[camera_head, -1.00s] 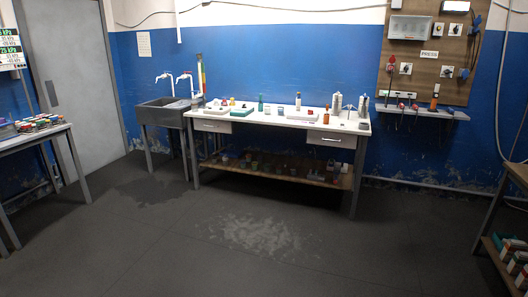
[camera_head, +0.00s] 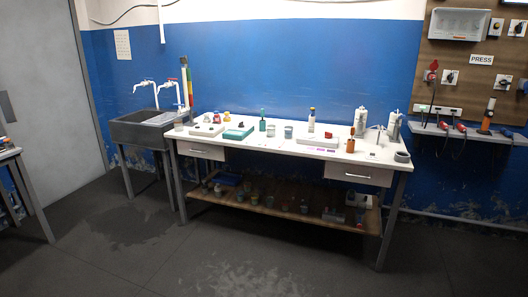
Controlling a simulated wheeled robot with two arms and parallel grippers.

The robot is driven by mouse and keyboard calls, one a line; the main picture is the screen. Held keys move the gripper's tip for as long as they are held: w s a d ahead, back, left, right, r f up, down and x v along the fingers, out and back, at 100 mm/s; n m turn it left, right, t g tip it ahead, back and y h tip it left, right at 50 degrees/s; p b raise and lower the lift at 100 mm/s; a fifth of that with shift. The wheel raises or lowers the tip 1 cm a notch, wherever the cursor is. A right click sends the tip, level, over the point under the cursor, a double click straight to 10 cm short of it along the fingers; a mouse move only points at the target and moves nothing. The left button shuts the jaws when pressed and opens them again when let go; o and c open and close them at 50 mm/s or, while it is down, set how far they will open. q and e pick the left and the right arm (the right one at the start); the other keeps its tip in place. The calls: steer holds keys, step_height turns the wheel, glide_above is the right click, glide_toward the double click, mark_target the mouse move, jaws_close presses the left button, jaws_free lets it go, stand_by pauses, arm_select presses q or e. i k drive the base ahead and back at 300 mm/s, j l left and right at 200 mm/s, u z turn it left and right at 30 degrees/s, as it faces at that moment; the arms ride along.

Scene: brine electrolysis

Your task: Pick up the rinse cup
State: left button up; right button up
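Several small cup-like vessels stand on the white workbench (camera_head: 240,143). Two small grey cups, one (camera_head: 271,130) left of the other (camera_head: 288,132), stand near its middle. A small grey cup (camera_head: 178,126) stands at the left end by the sink. A dark grey round vessel (camera_head: 402,157) sits at the right front corner. More small cups (camera_head: 254,199) stand on the wooden lower shelf (camera_head: 285,208). I cannot tell which one is the rinse cup. Neither of my grippers is in view.
A grey sink (camera_head: 143,132) with white taps stands left of the bench. White bottles (camera_head: 360,121) and an orange bottle (camera_head: 350,145) stand at the bench's right. A tool shelf (camera_head: 470,135) hangs at right. The floor in front is clear.

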mark_target(272, 128)
steer(key=i, duration=2.7)
